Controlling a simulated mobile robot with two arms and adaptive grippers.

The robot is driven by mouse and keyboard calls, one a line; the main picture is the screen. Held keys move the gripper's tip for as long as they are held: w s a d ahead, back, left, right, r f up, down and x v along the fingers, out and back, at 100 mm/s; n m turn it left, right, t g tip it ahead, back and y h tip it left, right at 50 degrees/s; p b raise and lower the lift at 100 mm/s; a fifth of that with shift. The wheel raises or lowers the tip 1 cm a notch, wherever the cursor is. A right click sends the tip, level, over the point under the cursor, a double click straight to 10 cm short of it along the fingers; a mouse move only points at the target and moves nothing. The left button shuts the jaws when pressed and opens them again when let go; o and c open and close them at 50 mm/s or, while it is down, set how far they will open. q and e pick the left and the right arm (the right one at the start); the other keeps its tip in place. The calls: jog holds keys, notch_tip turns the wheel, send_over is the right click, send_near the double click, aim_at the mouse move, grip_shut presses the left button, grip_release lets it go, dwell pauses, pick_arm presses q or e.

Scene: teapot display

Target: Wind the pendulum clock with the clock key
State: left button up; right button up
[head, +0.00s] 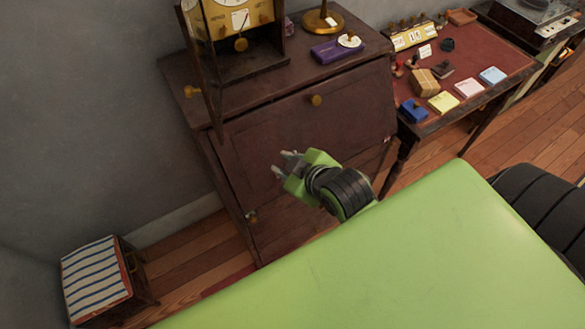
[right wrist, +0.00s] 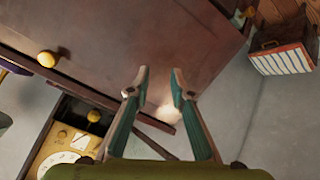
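The pendulum clock (head: 222,20) stands on the dark wooden bureau at the top left of the head view, its top cut off. Its narrow front door (head: 203,75) appears swung open, and a brass pendulum bob (head: 240,44) shows below the dial. The clock's pale dial also shows at the lower left of the right wrist view (right wrist: 62,158). My right gripper (head: 283,165) is in front of the bureau's sloping front, below and right of the clock. Its fingers are apart and empty in the right wrist view (right wrist: 160,76). I cannot make out the clock key. My left gripper is not in view.
The bureau (head: 300,135) has brass knobs and bears a purple box (head: 336,50) and a brass stand base (head: 323,22). A red-topped desk (head: 465,65) with several small items is at right. A striped stool (head: 95,278) stands at lower left.

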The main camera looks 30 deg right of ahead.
jog(key=s+f+m+g, duration=0.1)
jog(key=s+f+g, duration=0.1)
jog(key=s+f, duration=0.2)
jog(key=shift+f, duration=0.15)
jog(key=shift+o, duration=0.2)
